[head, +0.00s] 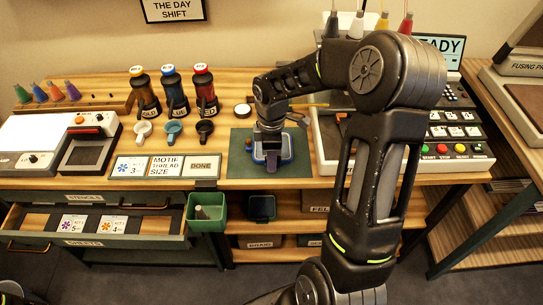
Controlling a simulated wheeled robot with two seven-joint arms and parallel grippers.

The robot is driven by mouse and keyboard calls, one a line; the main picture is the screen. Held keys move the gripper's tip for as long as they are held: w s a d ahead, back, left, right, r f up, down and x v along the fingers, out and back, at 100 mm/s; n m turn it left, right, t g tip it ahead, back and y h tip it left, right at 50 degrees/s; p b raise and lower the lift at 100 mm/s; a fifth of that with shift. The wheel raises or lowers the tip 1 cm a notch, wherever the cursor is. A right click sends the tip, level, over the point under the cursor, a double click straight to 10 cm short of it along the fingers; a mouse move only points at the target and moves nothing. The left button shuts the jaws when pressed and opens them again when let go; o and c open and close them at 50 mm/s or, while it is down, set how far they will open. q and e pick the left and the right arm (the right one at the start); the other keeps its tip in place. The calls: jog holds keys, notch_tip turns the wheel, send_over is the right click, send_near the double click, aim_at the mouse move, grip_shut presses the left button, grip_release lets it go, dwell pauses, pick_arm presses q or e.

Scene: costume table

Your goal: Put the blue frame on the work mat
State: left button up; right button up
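The work mat (236,168) is a dark green sheet on the wooden table. The blue frame (288,152) is a small rounded frame with a pale inside, over the middle of the mat. Whether it rests flat on the mat or is held just above it I cannot tell. My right gripper (271,158) points down at the blue frame from above and hides part of it. Its fingertips are at the frame, but whether they are closed on it is unclear. My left gripper is not in view.
A machine with a control panel (455,135) is to the right. An open drawer (95,223) and a green bin (207,211) are below the front edge.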

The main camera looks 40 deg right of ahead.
notch_tip(320, 180, up, 12)
jog(key=shift+r, duration=0.15)
dwell(0.7)
jog(key=shift+a, duration=0.1)
dwell(0.4)
